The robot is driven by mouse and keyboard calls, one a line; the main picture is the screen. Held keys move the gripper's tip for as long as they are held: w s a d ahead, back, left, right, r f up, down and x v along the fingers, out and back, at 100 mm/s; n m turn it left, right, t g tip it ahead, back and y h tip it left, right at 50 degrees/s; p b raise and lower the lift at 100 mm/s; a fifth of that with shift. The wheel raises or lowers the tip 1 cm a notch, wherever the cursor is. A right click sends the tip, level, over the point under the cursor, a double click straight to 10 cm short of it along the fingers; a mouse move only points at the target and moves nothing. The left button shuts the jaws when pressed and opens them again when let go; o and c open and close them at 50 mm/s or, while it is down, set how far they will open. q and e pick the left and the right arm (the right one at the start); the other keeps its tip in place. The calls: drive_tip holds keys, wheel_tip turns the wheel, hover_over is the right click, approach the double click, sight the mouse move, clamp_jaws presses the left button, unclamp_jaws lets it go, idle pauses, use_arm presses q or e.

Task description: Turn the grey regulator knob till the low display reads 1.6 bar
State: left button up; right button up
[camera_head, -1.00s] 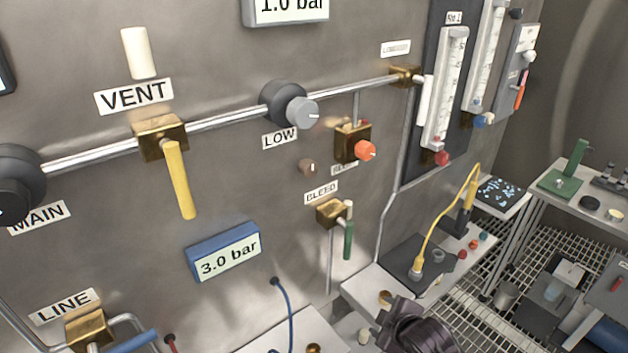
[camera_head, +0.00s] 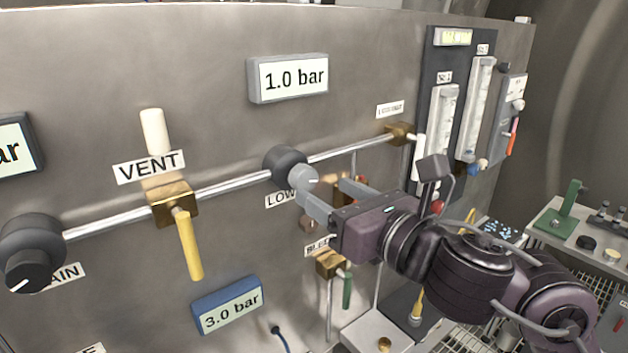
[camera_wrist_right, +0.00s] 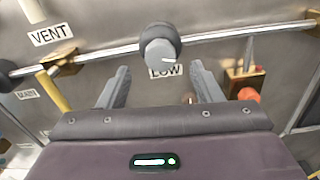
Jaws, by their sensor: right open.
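The grey regulator knob (camera_head: 302,179) sits on a dark round body on the pipe, above the LOW label (camera_head: 279,200). It also shows in the right wrist view (camera_wrist_right: 160,52), with a pale mark on its face. The low display (camera_head: 290,78) above it reads 1.0 bar. My right gripper (camera_head: 335,195) is open and empty. Its fingers (camera_wrist_right: 160,82) point at the panel, apart on either side of the LOW label, just short of the knob. I see no contact with the knob. My left gripper is not in view.
The VENT valve with its yellow handle (camera_head: 189,245) is left of the knob. The black MAIN knob (camera_head: 28,268) is at far left. The orange knob (camera_wrist_right: 248,95) is close to my right finger. A blue display (camera_head: 228,305) reads 3.0 bar. Flow tubes (camera_head: 443,135) stand at right.

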sight(309, 180)
drive_tip(key=shift+x, duration=2.35)
drive_tip(key=shift+c, duration=0.5)
drive_tip(key=c, duration=0.9)
drive_tip(key=shift+m, duration=0.3)
